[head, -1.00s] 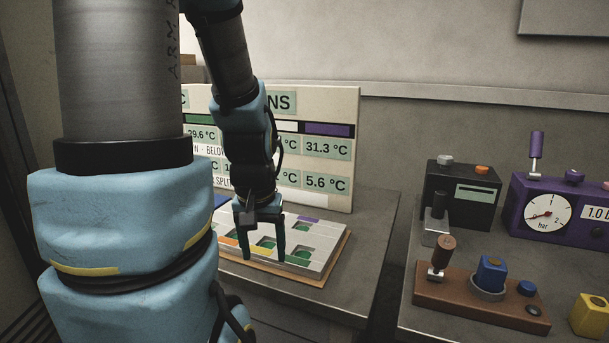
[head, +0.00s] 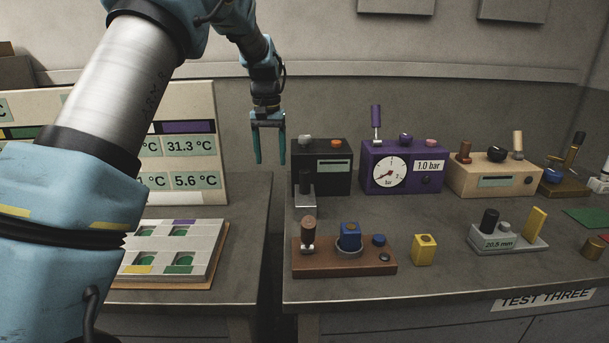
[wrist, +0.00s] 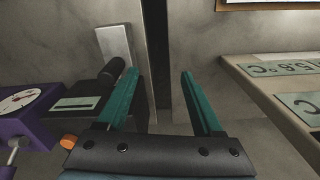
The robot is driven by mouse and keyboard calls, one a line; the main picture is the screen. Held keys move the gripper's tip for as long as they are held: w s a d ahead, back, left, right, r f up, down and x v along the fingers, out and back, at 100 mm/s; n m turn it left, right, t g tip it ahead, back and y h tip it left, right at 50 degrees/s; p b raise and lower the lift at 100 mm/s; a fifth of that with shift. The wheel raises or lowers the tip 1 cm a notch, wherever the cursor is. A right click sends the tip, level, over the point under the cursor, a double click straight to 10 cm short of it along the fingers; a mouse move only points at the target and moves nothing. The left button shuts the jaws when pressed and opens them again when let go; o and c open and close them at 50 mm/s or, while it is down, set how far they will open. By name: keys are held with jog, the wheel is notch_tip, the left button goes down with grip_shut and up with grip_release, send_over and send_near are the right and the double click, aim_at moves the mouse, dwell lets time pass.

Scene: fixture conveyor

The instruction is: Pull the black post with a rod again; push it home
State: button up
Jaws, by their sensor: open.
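A black post (head: 305,182) stands at the front left of the black box (head: 335,182), by a pale grey plate (head: 304,200). The post also shows in the wrist view (wrist: 112,71), left of the fingers, lying against the picture's left finger by sight. I cannot make out its rod. Another black post (head: 489,222) stands on a grey fixture with a "20.5 mm" display. My gripper (head: 270,160) is open and empty, pointing down, left of the black box and above the gap between the tables. In the wrist view my gripper (wrist: 160,74) has nothing between its fingers.
A purple gauge box (head: 375,178), a tan box (head: 480,188), a brown fixture (head: 345,265) and a yellow block (head: 424,250) share the right table. The left table holds a tray (head: 205,255) and a temperature board (head: 203,150).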

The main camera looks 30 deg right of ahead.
jog(key=m, duration=0.2)
send_near(305, 182)
jog(key=shift+w+d+p, duration=0.2)
jog(key=shift+w+p, duration=0.2)
jog(key=shift+w, duration=0.4)
jog(key=shift+s+d+f, duration=0.1)
jog(key=shift+d, duration=0.1)
notch_tip(305, 182, down, 11)
jog(key=p, duration=0.3)
jog(key=shift+r, duration=0.2)
grip_shut()
